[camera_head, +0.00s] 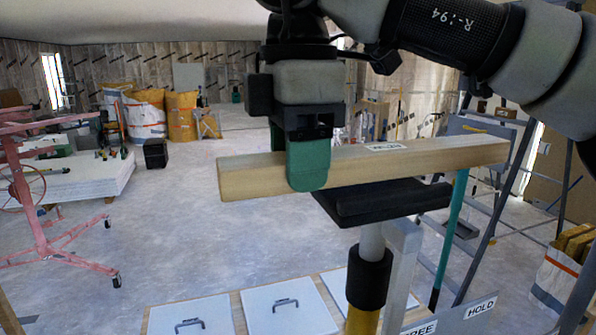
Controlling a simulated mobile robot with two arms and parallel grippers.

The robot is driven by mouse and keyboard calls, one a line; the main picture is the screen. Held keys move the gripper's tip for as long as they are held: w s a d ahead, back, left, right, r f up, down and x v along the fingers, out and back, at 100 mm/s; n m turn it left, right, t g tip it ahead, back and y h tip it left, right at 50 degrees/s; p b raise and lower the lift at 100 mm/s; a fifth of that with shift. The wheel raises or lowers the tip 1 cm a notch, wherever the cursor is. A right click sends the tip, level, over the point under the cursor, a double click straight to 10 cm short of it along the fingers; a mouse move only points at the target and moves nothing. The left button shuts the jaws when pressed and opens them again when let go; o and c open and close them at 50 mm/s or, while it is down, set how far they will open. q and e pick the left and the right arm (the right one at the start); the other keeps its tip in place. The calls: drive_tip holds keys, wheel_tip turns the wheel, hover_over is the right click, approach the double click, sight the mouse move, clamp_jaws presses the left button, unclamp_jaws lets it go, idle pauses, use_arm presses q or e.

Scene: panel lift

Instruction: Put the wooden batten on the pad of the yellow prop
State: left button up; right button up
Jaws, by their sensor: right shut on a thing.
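The wooden batten (440,158) is a long pale bar, held roughly level across the middle of the head view, with a small white label on top. My right gripper (307,165) comes down from above and is shut on the batten left of its middle; a green finger covers part of the near face. The yellow prop (361,322) stands below, with a black collar and a grey tube. Its black pad (385,203) shows just under the batten's middle and right part. I cannot tell whether the batten touches the pad. My left gripper is not in view.
White panels with black handles (289,306) lie on a wooden board at the front. HOLD (480,308) and FREE (419,328) signs sit near the prop's foot. A teal pole (449,240) and a ladder stand at right, a pink wheeled frame (40,215) at left. The middle floor is clear.

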drive_tip(key=shift+w+f+p, duration=0.15)
drive_tip(key=shift+f+p, duration=0.15)
drive_tip(key=shift+f, duration=0.85)
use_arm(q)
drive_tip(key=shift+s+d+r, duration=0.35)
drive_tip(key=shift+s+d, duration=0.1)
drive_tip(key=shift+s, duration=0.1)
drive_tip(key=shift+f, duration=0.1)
use_arm(e)
drive_tip(key=o, duration=1.1)
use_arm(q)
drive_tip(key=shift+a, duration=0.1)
use_arm(e)
drive_tip(key=shift+o, duration=0.2)
